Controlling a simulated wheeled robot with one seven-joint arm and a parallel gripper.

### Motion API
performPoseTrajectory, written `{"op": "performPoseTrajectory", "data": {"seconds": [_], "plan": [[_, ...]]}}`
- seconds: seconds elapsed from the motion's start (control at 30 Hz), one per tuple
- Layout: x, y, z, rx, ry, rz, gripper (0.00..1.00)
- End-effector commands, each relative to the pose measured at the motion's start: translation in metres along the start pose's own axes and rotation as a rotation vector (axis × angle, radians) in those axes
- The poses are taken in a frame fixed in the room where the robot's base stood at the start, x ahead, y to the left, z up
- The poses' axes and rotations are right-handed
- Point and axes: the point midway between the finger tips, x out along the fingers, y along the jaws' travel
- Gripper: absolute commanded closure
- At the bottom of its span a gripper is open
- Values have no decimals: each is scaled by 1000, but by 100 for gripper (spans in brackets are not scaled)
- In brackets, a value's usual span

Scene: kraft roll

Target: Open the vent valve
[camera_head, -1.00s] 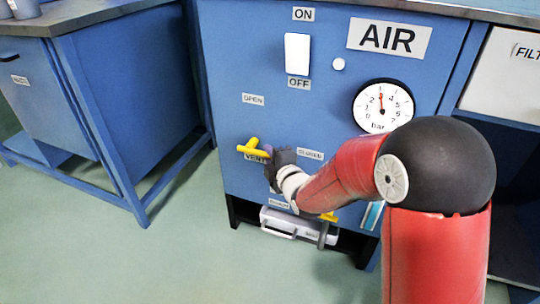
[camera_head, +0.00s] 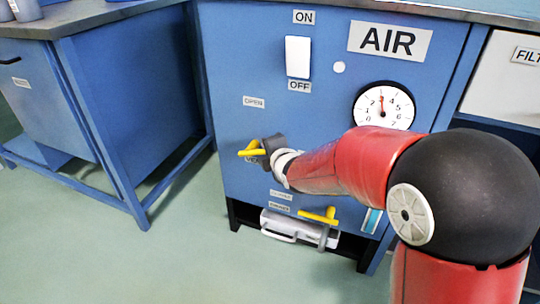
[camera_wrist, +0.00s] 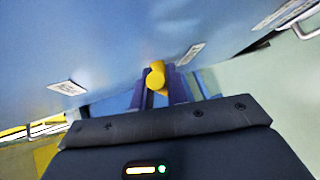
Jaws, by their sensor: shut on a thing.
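The vent valve's yellow handle (camera_head: 250,153) is on the blue panel, below the OPEN label (camera_head: 253,102). It lies nearly level in the head view, with a yellow stub above its middle. My gripper (camera_head: 268,152) is at the handle's right end and is shut on it. In the wrist view, the round yellow end of the handle (camera_wrist: 155,80) shows between the fingers of my gripper (camera_wrist: 158,92). The CLOSED label is hidden behind my arm.
A second yellow handle (camera_head: 318,216) is lower on the panel, close below my arm. The air switch (camera_head: 298,57) and pressure gauge (camera_head: 383,105) are above; the needle points near straight up. A blue bench (camera_head: 130,100) stands left, with open floor between.

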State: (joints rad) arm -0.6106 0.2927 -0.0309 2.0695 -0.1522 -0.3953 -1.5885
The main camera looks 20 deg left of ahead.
Motion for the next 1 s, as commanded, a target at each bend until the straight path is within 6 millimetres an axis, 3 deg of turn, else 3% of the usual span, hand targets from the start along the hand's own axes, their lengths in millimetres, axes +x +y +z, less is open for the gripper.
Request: {"op": "performPoseTrajectory", "data": {"seconds": [0.4, 1.0], "plan": [[-1, 13, -4, -130, -34, -126, 100], [0, 14, -2, -151, -44, -148, 100]]}}
